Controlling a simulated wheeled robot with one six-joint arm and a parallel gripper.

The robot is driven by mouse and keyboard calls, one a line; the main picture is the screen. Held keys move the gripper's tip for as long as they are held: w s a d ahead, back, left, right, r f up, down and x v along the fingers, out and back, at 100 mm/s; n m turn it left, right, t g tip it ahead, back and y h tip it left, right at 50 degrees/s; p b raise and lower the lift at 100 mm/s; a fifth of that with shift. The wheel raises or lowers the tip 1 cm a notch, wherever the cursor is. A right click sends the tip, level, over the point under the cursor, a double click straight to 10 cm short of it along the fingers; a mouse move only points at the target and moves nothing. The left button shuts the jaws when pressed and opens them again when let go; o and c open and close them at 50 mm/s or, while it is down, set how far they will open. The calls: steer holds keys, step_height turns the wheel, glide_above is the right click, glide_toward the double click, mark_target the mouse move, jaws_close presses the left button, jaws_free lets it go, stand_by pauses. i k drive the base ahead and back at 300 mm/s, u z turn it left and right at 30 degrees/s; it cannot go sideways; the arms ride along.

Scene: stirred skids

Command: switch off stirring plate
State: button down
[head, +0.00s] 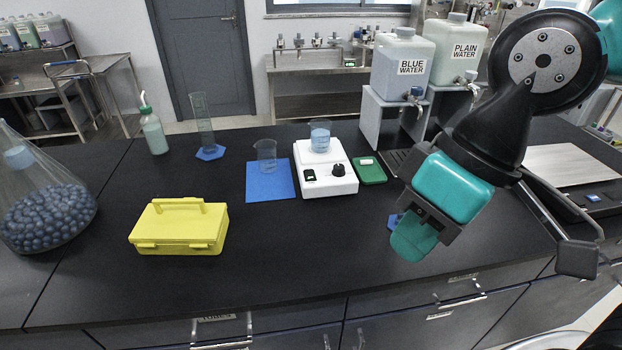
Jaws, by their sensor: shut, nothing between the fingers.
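The white stirring plate (326,183) stands near the middle of the bench. Its front has a small dark switch or display with a green part (310,175) at the left and a black knob (338,170) at the right. A beaker with blue liquid (320,136) stands on its top. My gripper (414,240) is at the right, nearer to me than the plate and apart from it. Its teal fingers point down and left, are shut and hold nothing.
An empty beaker (266,154) stands on a blue mat (270,186) left of the plate. A yellow case (180,228) sits front left. Water containers (403,60) stand behind on the right. The bench's front middle (300,255) is clear.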

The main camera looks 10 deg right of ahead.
mark_target(310, 174)
steer(key=u, duration=2.95)
steer(key=i, duration=0.75)
steer(key=z, duration=3)
steer(key=i, duration=0.5)
steer(key=u, duration=0.05)
